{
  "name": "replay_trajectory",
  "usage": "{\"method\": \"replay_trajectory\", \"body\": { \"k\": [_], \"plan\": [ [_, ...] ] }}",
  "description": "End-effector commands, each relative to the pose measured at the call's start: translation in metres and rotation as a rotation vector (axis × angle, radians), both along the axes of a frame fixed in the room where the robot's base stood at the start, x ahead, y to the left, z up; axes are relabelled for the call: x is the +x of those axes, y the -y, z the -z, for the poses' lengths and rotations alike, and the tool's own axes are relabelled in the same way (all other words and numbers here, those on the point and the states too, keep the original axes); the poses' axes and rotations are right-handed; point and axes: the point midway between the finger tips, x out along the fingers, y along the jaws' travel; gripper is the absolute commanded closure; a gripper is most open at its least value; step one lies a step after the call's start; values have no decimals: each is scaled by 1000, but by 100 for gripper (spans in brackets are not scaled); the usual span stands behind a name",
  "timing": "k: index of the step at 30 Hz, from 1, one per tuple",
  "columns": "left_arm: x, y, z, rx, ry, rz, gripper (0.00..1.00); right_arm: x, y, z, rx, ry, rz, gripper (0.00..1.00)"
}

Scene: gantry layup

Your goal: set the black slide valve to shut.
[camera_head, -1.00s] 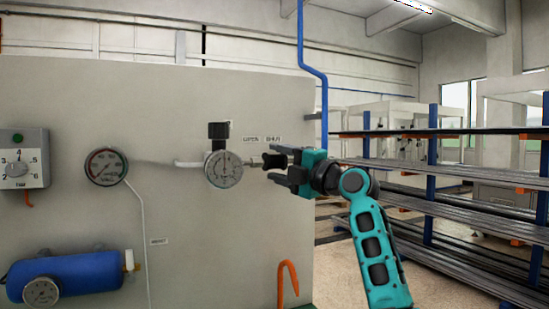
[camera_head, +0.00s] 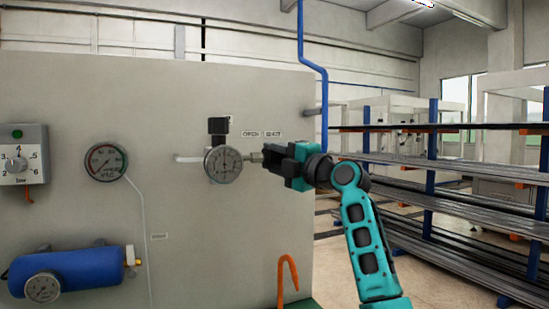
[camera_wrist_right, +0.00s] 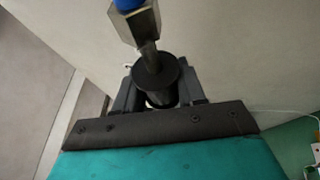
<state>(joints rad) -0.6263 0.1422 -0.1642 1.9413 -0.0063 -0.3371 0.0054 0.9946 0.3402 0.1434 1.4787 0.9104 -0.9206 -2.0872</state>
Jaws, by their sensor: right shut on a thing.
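The black slide valve's round knob (camera_wrist_right: 158,82) shows in the right wrist view on a metal stem, between the two fingers of my right gripper (camera_wrist_right: 158,95). In the head view my right gripper (camera_head: 268,153) is shut on the knob, coming from the right, and hides most of it. A short bare length of the stem (camera_head: 253,156) shows between the gauge and the fingers. An OPEN label (camera_head: 250,134) and a SHUT label (camera_head: 273,134) sit on the panel just above; the fingers lie below and near the SHUT label. My left gripper is not in view.
A round gauge (camera_head: 223,164) with a black block on top stands just left of the gripper. The grey panel (camera_head: 200,255) also carries another gauge (camera_head: 105,161), a dial box (camera_head: 22,155), a blue tank (camera_head: 75,272) and an orange hook (camera_head: 287,275). Racks (camera_head: 432,190) stand right.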

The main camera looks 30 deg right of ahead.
Motion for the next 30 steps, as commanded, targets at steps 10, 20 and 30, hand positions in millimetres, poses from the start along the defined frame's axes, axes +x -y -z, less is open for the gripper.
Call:
{"method": "replay_trajectory", "body": {
  "k": [10, 20, 30],
  "plan": [
    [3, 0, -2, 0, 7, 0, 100, 0, 1, 0, -3, -1, 3, 100],
    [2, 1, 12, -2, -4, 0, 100, -2, 34, 1, -5, 1, 7, 100],
    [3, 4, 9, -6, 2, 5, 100, -2, 38, -1, -3, 2, 10, 100]
  ]
}}
